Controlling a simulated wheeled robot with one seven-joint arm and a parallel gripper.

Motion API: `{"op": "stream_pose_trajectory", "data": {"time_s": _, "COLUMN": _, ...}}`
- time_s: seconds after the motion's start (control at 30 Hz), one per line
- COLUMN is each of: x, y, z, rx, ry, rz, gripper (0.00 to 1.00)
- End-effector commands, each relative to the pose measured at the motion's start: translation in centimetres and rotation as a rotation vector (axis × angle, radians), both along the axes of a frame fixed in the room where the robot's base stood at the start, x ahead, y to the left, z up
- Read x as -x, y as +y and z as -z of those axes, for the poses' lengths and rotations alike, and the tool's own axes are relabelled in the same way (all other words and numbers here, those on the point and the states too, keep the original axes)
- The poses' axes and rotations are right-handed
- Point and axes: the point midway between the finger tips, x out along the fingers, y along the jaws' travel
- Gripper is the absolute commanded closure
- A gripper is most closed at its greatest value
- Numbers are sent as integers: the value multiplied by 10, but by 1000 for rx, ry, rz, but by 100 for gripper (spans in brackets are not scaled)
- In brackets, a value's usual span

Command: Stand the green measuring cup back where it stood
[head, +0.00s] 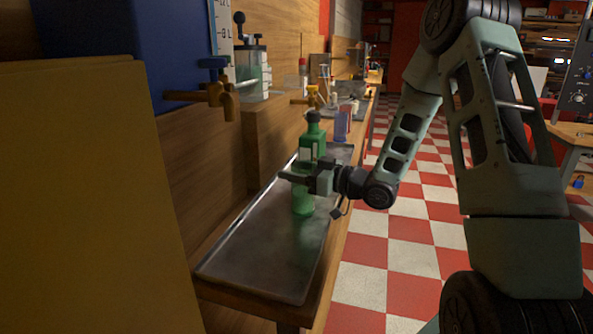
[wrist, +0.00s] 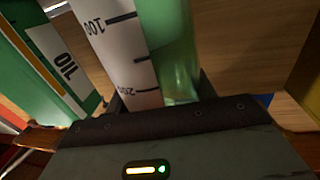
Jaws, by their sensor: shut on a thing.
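The green measuring cup (head: 303,203) is at my gripper (head: 300,177), over the long metal tray (head: 262,252) in the head view. Its green lower part shows below the fingers; I cannot tell whether its base touches the tray. In the wrist view the cup (wrist: 172,50) is see-through green with a white scale strip marked 100 and 200. It sits between the fingers, and my gripper is shut on it. The cup's base is hidden in the wrist view.
A green oil bottle (head: 313,143) with a dark cap stands just behind the cup; its label shows in the wrist view (wrist: 55,65). A blue tank with a brass tap (head: 215,95) hangs at left. The tray's near half is bare.

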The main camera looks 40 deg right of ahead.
Motion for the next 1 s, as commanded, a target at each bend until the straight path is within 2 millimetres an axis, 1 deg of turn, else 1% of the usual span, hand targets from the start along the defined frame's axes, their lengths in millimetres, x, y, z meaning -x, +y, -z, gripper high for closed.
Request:
{"op": "stream_pose_trajectory", "data": {"time_s": 0.1, "x": 0, "y": 0, "z": 3, "rx": 0, "ry": -1, "rz": 0, "gripper": 73}}
{"op": "stream_pose_trajectory", "data": {"time_s": 0.13, "x": 0, "y": 0, "z": 2, "rx": 0, "ry": -1, "rz": 0, "gripper": 37}}
{"op": "stream_pose_trajectory", "data": {"time_s": 0.2, "x": 0, "y": 0, "z": 2, "rx": 0, "ry": -1, "rz": 0, "gripper": 20}}
{"op": "stream_pose_trajectory", "data": {"time_s": 0.47, "x": 0, "y": 0, "z": 2, "rx": 0, "ry": 0, "rz": 0, "gripper": 20}}
{"op": "stream_pose_trajectory", "data": {"time_s": 0.57, "x": 4, "y": -3, "z": 2, "rx": 0, "ry": 1, "rz": 2, "gripper": 20}}
{"op": "stream_pose_trajectory", "data": {"time_s": 0.63, "x": 10, "y": -7, "z": 2, "rx": 0, "ry": 1, "rz": 3, "gripper": 20}}
{"op": "stream_pose_trajectory", "data": {"time_s": 0.77, "x": 30, "y": -18, "z": 2, "rx": 0, "ry": 2, "rz": 5, "gripper": 20}}
{"op": "stream_pose_trajectory", "data": {"time_s": 1.0, "x": 80, "y": -46, "z": 2, "rx": -1, "ry": 2, "rz": 7, "gripper": 20}}
